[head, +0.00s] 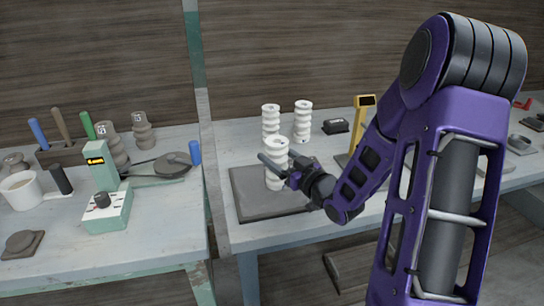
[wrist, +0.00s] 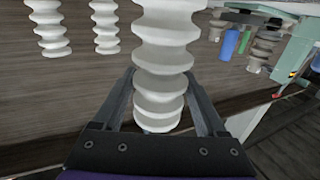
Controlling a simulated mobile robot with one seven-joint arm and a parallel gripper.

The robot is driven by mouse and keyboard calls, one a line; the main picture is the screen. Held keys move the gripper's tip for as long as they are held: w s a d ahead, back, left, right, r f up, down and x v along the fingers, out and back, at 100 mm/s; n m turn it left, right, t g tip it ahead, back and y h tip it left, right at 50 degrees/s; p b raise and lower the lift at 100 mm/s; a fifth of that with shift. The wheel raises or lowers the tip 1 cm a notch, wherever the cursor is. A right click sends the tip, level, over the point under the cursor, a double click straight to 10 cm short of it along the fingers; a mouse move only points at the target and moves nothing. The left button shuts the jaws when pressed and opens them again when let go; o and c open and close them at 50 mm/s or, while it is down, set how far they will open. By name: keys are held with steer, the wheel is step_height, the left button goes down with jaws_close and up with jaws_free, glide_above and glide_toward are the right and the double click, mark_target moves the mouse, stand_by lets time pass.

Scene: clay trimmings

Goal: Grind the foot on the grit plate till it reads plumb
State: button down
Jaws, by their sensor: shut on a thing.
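My gripper (head: 282,170) is shut on a white ribbed insulator (head: 276,146), with one dark finger on each side of it in the wrist view (wrist: 163,65). The insulator looks about upright over the dark grey grit plate (head: 250,203) on the right-hand bench. I cannot tell whether its foot touches the plate; the gripper partly hides its lower part. A yellow stand with a small dark display (head: 366,101) is behind the plate to the right. Its reading is not legible, and my arm hides part of it.
Two more white insulators (head: 270,118) (head: 303,120) stand close behind the plate, near a small black object (head: 336,126). The left bench holds a green device (head: 107,207), a white mug (head: 22,189) and grey insulators (head: 143,130). A gap separates the benches.

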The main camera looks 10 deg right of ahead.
steer(key=shift+d, duration=3.75)
steer(key=shift+r+p, duration=2)
steer(key=shift+r, duration=0.5)
